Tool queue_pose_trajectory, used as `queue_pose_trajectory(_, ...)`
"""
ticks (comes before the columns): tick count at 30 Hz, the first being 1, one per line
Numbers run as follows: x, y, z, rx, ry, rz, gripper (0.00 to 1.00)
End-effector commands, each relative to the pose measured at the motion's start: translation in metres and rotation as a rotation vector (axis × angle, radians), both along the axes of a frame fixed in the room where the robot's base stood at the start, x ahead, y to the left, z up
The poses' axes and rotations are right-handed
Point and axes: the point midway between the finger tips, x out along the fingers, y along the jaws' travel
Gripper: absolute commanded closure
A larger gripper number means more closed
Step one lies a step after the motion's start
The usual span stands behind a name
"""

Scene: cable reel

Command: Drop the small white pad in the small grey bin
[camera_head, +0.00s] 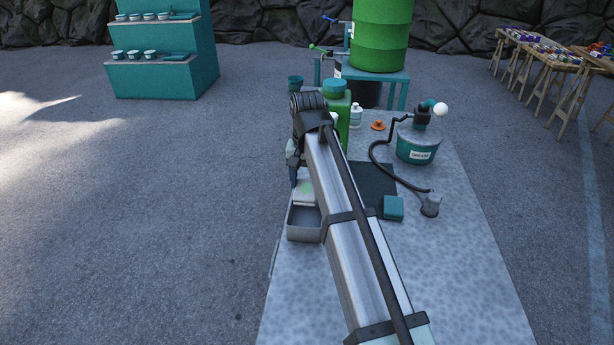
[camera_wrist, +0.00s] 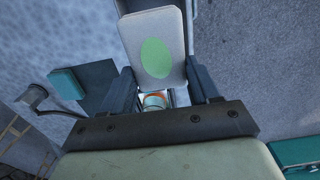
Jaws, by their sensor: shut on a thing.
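The small white pad has a green oval on it. It shows in the wrist view (camera_wrist: 137,28) between the two dark fingers of my gripper (camera_wrist: 158,72), which is shut on it. In the head view the pad (camera_head: 305,192) shows just left of my arm, by the far rim of the small grey bin (camera_head: 304,235). The bin is open-topped and stands at the table's left edge; my arm hides part of its right side. I see nothing inside the visible part. In the wrist view the pad covers much of what lies beyond it.
A teal block (camera_head: 393,208) lies right of my arm by a dark mat (camera_head: 376,178). A green bottle (camera_head: 342,112) stands behind my gripper. The table's near right is clear.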

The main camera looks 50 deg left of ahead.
Motion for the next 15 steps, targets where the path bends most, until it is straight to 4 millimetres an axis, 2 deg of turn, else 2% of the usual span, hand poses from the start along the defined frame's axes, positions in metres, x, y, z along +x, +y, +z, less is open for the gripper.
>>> queue_pose_trajectory(15,0.0,0.0,-0.035,0.0,0.0,0.002,0.75)
